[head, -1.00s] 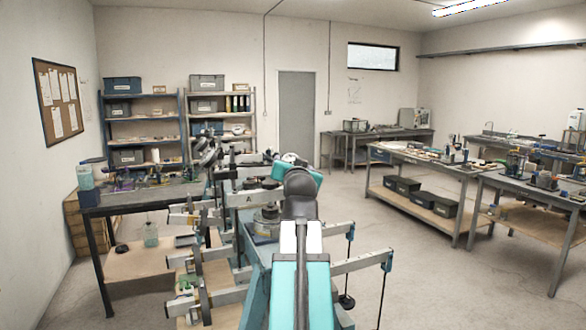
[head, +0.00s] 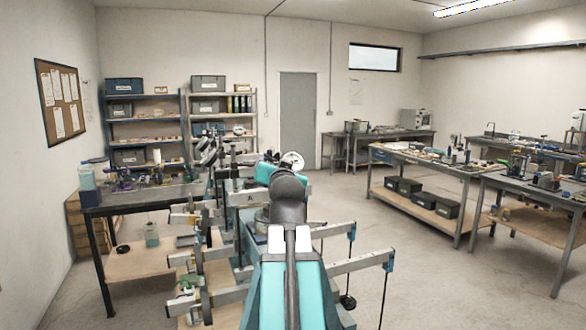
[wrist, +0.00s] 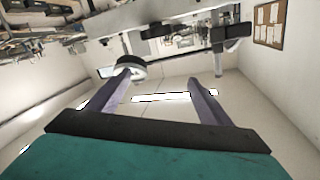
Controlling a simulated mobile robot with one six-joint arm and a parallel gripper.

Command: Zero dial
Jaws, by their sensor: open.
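A round white-faced disc with a dark rim, which looks like the dial (head: 293,160), shows just beyond my arm in the head view. A similar pale disc with a dark rim (wrist: 130,67) shows in the wrist view, by the tip of the left finger; I cannot tell whether they touch. My gripper (wrist: 163,82) is open, its two purple-grey fingers well apart with nothing between them. The wrist picture appears upside down. In the head view my gripper cannot be made out behind my arm. Any marks on the dial are too small to read.
Several lever beams with hanging weights (head: 347,301) stick out on both sides of my arm. A workbench with bottles (head: 135,200) stands at the left, and benches with tools (head: 430,160) at the right. Bare floor (head: 420,270) lies at the right front.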

